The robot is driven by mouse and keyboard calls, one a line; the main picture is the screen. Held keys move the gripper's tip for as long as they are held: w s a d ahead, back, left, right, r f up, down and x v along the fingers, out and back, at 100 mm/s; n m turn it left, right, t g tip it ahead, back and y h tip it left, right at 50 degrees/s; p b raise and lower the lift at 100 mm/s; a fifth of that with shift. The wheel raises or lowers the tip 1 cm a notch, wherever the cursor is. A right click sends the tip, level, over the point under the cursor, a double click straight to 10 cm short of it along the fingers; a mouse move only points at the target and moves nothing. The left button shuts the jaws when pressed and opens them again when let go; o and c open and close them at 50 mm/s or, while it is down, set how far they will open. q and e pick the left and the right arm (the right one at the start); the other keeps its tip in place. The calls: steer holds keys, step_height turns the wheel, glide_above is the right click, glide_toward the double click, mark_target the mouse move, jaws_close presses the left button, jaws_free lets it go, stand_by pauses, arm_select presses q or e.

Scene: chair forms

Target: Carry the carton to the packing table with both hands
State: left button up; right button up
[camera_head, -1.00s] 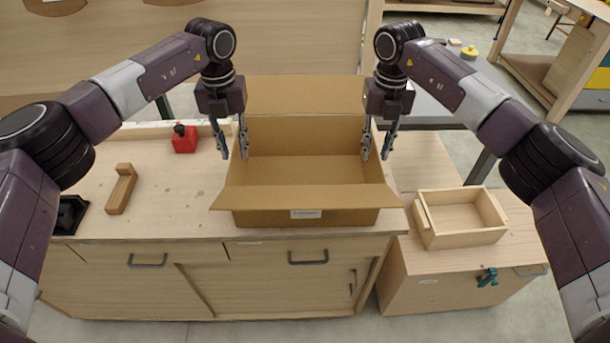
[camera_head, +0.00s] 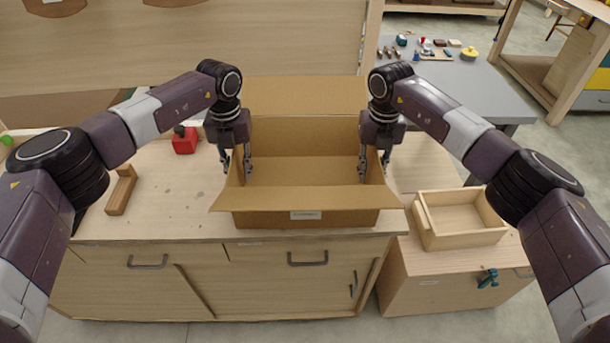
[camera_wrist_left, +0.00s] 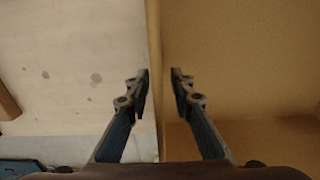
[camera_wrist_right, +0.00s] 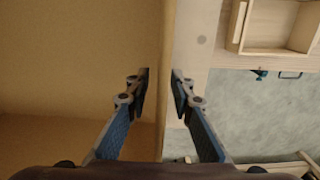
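The open cardboard carton (camera_head: 305,219) stands upright on the wooden workbench, its front flap folded outward towards me. My left gripper (camera_head: 236,163) is at the carton's left wall, with one finger outside and one inside. In the left wrist view the wall's edge (camera_wrist_left: 154,60) runs between the parted fingers (camera_wrist_left: 160,88). My right gripper (camera_head: 374,163) straddles the right wall in the same way. The right wrist view shows that wall's edge (camera_wrist_right: 168,60) between its parted fingers (camera_wrist_right: 160,88). A grey-topped table (camera_head: 470,85), perhaps the packing table, stands at the back right.
On the workbench (camera_head: 165,215), a red object (camera_head: 184,141) and a wooden block piece (camera_head: 121,190) lie left of the carton. A wooden tray (camera_head: 462,238) sits on a lower cabinet at right. Small items lie on the grey table. Floor shows between the furniture at right.

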mark_target(235, 157)
arm_select(q)
jaws_close()
arm_select(e)
jaws_close()
arm_select(q)
steer(key=shift+r, duration=0.15)
arm_select(e)
steer(key=shift+r, duration=0.15)
